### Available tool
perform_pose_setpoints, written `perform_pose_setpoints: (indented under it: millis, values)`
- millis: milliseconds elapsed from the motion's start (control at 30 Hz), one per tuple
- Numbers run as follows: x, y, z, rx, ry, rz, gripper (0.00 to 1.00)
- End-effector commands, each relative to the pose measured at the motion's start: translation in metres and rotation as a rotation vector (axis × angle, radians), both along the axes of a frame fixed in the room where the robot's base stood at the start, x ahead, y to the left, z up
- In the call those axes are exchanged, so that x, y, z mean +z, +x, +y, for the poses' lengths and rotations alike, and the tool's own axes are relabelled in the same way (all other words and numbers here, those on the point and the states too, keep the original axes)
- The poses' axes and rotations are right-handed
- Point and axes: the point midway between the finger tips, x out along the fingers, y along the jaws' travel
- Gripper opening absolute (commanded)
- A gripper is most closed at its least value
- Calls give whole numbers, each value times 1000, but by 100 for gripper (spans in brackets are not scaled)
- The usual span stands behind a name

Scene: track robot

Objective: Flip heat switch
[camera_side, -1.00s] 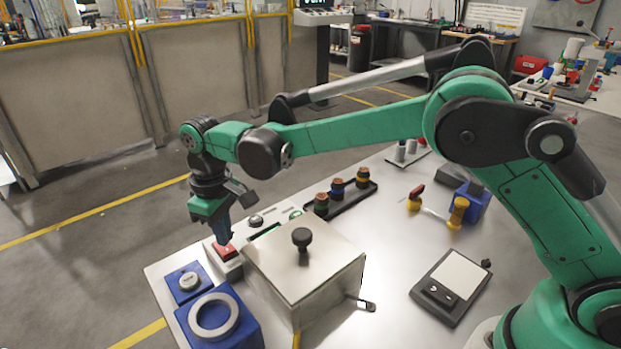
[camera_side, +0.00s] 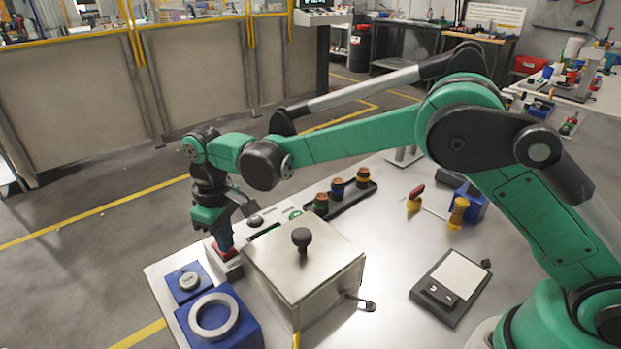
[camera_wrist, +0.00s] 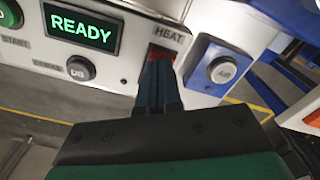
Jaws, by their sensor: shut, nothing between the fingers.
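The red heat switch (camera_wrist: 163,57) sits under the HEAT label on a light panel in the wrist view. In the side view the red switch (camera_side: 226,252) shows just below my fingertips. My gripper (camera_side: 224,243) points down with its fingers together and nothing between them. In the wrist view my gripper's fingertips (camera_wrist: 160,70) cover the lower part of the switch. They seem to touch it, but contact is hard to tell.
A READY display (camera_wrist: 82,31) and round buttons are left of the switch. A blue block with a grey button (camera_side: 189,281) is beside it. A metal box with a black knob (camera_side: 302,239) stands close by. A scale (camera_side: 452,284) is farther right.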

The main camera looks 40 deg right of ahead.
Motion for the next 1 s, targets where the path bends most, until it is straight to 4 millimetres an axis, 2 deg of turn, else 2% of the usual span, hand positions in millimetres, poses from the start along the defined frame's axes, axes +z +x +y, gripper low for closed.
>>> perform_pose_setpoints:
  millis: [467, 1000]
  values:
    - [-2, 0, 0, 0, 0, -1, 0]
    - [44, 0, 0, 0, 0, 0, 0]
